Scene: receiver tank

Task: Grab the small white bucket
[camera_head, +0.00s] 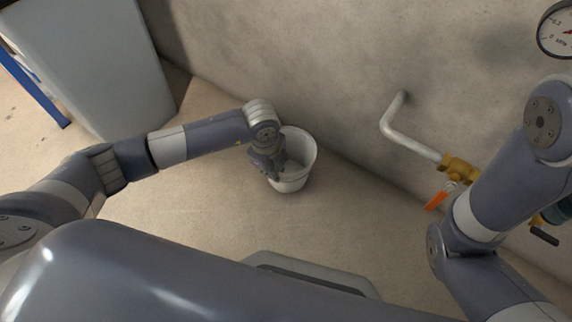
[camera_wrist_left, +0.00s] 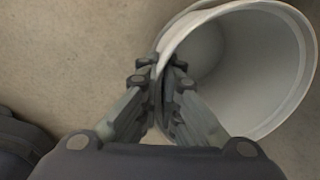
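The small white bucket (camera_head: 303,160) stands upright on the floor near the wall, in the middle of the head view. In the left wrist view the bucket (camera_wrist_left: 265,60) fills the upper right, with its open mouth showing. My left gripper (camera_wrist_left: 160,75) is at its near rim, with one finger outside the wall and one inside. The fingertips are close together and look shut on the rim. In the head view my left gripper (camera_head: 270,165) partly covers the bucket's left side.
A bent white pipe (camera_head: 398,125) with a brass valve (camera_head: 458,170) and orange handle (camera_head: 440,196) comes out of the wall (camera_head: 300,60) on the right. A gauge (camera_head: 556,30) is at the top right. A large grey box (camera_head: 95,60) stands at the upper left. The floor around the bucket is clear.

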